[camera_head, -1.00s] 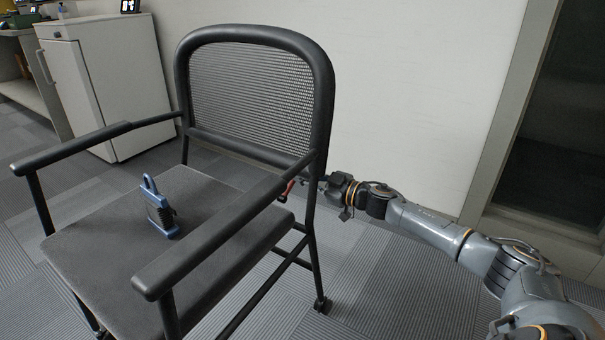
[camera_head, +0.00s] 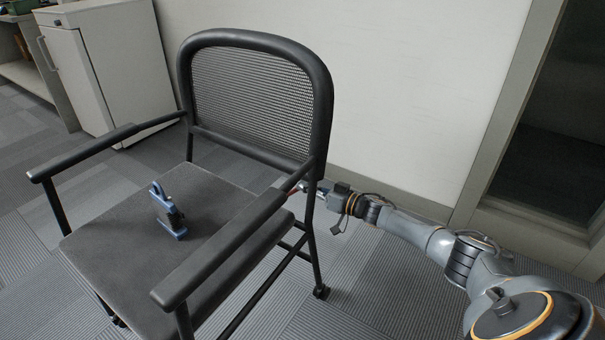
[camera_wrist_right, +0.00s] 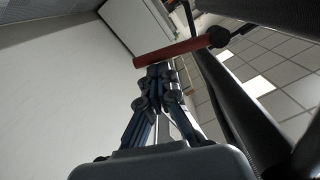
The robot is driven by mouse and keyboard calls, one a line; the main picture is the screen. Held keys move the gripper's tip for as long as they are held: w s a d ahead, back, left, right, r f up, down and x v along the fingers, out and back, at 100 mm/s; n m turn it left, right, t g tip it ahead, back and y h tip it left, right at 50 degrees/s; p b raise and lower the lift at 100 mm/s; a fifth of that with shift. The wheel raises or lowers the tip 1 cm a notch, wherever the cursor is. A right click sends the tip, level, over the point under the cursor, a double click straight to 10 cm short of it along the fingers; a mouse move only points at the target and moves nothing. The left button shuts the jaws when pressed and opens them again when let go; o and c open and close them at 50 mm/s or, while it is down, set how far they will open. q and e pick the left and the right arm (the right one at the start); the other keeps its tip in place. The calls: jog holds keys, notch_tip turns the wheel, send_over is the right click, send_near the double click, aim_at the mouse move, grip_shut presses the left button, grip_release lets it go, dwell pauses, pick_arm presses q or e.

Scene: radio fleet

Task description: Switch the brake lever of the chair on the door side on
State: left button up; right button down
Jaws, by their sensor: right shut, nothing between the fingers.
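The chair (camera_head: 250,57) is black, with a mesh back, two armrests and a dark seat. Its red brake lever (camera_head: 293,189) shows only as a small piece beside the backrest post, partly hidden behind the armrest. In the right wrist view the lever (camera_wrist_right: 185,51) is a red bar with a black knob at its right end. My right gripper (camera_head: 306,188) is at the chair's right rear side, close to the lever. In the wrist view its shut fingers (camera_wrist_right: 158,72) end right at the bar; I cannot tell whether they touch. My left gripper is out of view.
A blue device (camera_head: 170,215) stands on the seat. A white cabinet (camera_head: 100,65) is at the back left. The wall is close behind the chair, and a dark framed doorway (camera_head: 555,140) is at the right. Carpet is clear below my right arm.

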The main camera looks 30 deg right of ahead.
jog(key=shift+f, duration=0.65)
jog(key=shift+s+a, duration=0.1)
